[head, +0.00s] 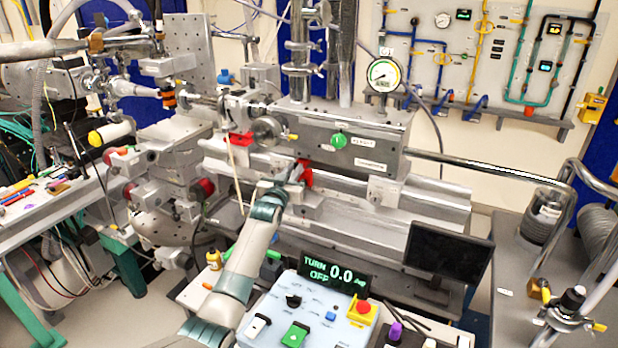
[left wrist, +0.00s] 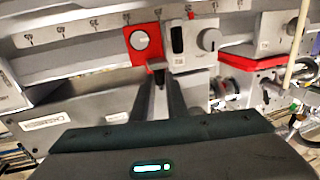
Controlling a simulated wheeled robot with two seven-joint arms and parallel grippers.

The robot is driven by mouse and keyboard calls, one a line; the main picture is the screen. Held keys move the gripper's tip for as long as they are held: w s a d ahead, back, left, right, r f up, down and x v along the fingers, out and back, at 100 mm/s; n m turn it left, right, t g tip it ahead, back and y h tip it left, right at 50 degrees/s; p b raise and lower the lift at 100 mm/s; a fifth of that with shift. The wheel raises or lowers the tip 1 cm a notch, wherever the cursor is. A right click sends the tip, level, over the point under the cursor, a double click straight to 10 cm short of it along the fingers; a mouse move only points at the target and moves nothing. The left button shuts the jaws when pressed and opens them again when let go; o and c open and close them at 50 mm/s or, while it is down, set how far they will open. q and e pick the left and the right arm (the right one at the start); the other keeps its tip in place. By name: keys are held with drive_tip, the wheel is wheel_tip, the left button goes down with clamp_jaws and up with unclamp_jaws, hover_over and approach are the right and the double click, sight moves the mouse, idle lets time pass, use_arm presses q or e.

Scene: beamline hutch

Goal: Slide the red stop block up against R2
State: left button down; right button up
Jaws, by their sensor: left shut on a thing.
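The red stop block (head: 305,174) is on the rail below the long grey housing in the head view, partly hidden by my left gripper (head: 291,181). In the left wrist view the red block (left wrist: 152,45) has a round pale knob. My left gripper (left wrist: 161,78) is shut on a small tab at its lower edge. A grey carrier with a dark-rimmed knob (left wrist: 206,57) sits directly to its right in that view; I see no clear gap, but cannot tell if they touch. No R2 label is readable, so I cannot tell which carrier is R2. My right gripper is not in view.
Another carrier (left wrist: 274,40) with red on it stands farther right in the wrist view. In the head view, a blue-grey control box (head: 315,318) and a dark monitor (head: 447,253) stand in front of the rail. The housing (head: 345,130) with a gauge overhangs it.

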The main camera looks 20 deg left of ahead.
use_arm(q)
drive_tip(key=shift+a+r, duration=0.1)
drive_tip(key=shift+a, duration=0.3)
drive_tip(key=c, duration=1.9)
unclamp_jaws()
drive_tip(key=shift+o, duration=0.8)
drive_tip(key=shift+a, duration=0.1)
drive_tip(key=s+d+b, duration=0.2)
drive_tip(key=s+b, duration=0.2)
drive_tip(key=s, duration=1.3)
drive_tip(key=shift+d, duration=0.4)
